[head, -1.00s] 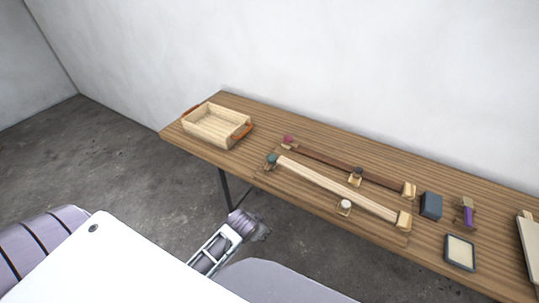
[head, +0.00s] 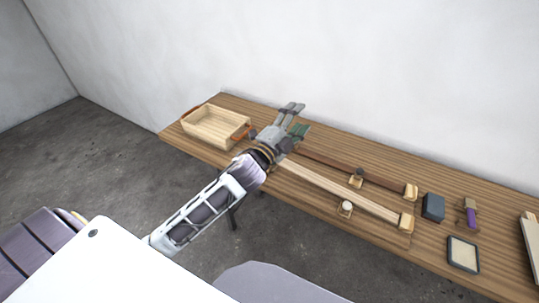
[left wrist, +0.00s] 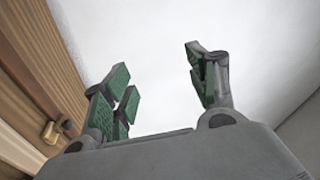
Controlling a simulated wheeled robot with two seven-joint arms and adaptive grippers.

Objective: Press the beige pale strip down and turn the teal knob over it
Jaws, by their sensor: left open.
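The beige pale strip (head: 345,190) lies slanted along the table in the head view, its right end at a light wooden block (head: 406,222). A white round knob (head: 346,208) stands beside its middle. My left gripper (head: 296,118) is over the strip's left end, raised above the table, and hides that end and the teal knob. In the left wrist view my left gripper (left wrist: 160,85) is open and empty, its green pads apart, facing the wall. My right gripper is not in view.
A darker brown strip (head: 335,166) runs behind the pale one, with a dark knob (head: 358,173) beside it. A wooden tray (head: 207,138) stands at the left. A dark blue box (head: 433,207), a purple-handled item (head: 470,213) and a framed pad (head: 462,254) lie at the right.

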